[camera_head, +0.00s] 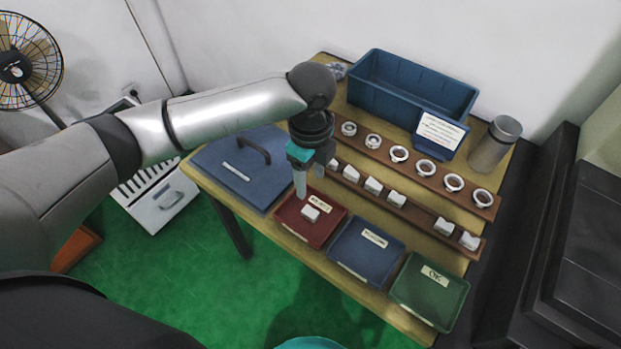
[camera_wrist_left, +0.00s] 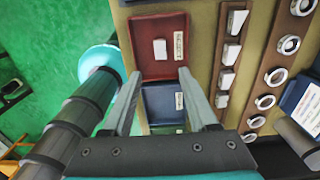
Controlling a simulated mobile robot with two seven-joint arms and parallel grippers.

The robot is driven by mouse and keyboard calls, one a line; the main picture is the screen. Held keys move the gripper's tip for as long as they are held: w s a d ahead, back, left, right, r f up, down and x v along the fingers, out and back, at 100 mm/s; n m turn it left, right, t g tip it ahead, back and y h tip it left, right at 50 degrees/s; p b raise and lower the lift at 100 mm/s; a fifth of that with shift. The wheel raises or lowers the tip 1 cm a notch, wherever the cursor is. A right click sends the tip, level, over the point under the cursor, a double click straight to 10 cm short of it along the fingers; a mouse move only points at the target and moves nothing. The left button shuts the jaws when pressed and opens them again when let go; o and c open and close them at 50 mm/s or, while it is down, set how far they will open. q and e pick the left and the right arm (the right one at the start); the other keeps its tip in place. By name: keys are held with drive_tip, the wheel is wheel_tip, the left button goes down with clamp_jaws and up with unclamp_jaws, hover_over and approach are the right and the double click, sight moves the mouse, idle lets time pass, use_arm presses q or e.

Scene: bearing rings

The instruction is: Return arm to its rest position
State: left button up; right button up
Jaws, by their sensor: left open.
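My left gripper (camera_head: 310,182) is open, pointing down above the red tray (camera_head: 333,232). Its two fingers also show spread apart, with nothing between them, in the left wrist view (camera_wrist_left: 161,76). A small white block (camera_head: 310,212) lies in the red tray, below and apart from the fingertips. It also shows in the left wrist view (camera_wrist_left: 160,50). My left arm reaches in from the left over the table's left side. My right gripper is not seen.
A blue tray (camera_head: 348,268) and a green tray (camera_head: 408,300) stand beside the red one. Behind are a wooden rack with white blocks (camera_head: 396,198), a rack with rings (camera_head: 399,153), a blue bin (camera_head: 380,95) and a metal cylinder (camera_head: 490,150).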

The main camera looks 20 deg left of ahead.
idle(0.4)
use_arm(q)
drive_tip(key=s+d+f+n+t+h, duration=0.2)
drive_tip(key=s+d+n+h, duration=0.2)
drive_tip(key=s+d+n, duration=0.4)
drive_tip(key=s+a+f+n+t+y, duration=0.15)
drive_tip(key=s+a+n+y, duration=0.25)
drive_tip(key=s+a+n, duration=0.75)
wheel_tip(320, 180, down, 22)
drive_tip(key=a+g, duration=0.1)
drive_tip(key=a, duration=0.1)
drive_tip(key=s+a+f+g, duration=0.1)
drive_tip(key=s+a+f, duration=0.1)
drive_tip(key=s+f, duration=1.2)
drive_tip(key=shift+s, duration=0.55)
